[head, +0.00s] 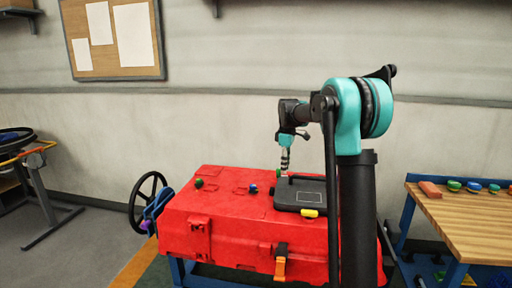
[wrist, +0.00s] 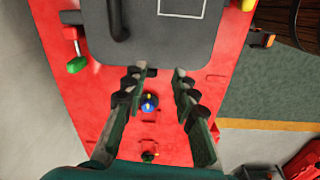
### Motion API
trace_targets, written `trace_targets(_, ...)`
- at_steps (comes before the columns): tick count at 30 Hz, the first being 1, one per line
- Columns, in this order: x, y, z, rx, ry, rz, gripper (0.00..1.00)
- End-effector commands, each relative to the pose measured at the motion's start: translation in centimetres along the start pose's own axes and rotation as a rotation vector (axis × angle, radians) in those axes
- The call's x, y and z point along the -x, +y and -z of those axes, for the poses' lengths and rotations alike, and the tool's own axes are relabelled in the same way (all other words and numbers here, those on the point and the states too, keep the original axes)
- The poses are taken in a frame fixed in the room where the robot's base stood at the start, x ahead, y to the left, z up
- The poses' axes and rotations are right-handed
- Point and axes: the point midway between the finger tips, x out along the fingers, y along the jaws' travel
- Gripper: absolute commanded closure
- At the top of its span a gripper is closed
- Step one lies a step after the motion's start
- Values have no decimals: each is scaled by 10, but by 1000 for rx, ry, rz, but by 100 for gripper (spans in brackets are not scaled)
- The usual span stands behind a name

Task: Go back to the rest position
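My gripper (head: 285,160) hangs pointing down over the red scrubber tank (head: 220,228), next to the black lid (head: 301,196) on its top. In the wrist view my gripper (wrist: 159,72) has its two fingers apart with nothing between the tips. The lid's edge (wrist: 185,56) lies just beyond the fingertips; I cannot tell whether they touch it. A small blue knob (wrist: 149,102) on the tank's top shows between the fingers, lower down. A green knob (wrist: 150,156) shows nearer the gripper's base.
A yellow-tipped latch (head: 309,213) is at the lid's front. An orange-handled latch (head: 280,266) hangs on the tank's front. A black handwheel (head: 148,203) stands at the tank's left. A wooden bench (head: 465,228) with coloured caps is at right. The air above the tank's left half is clear.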

Motion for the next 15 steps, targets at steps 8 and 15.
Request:
trace_targets(8,-13,-45,-33,-192,26,-44,72)
trace_targets(15,-44,-123,-84,-488,80,-106,72)
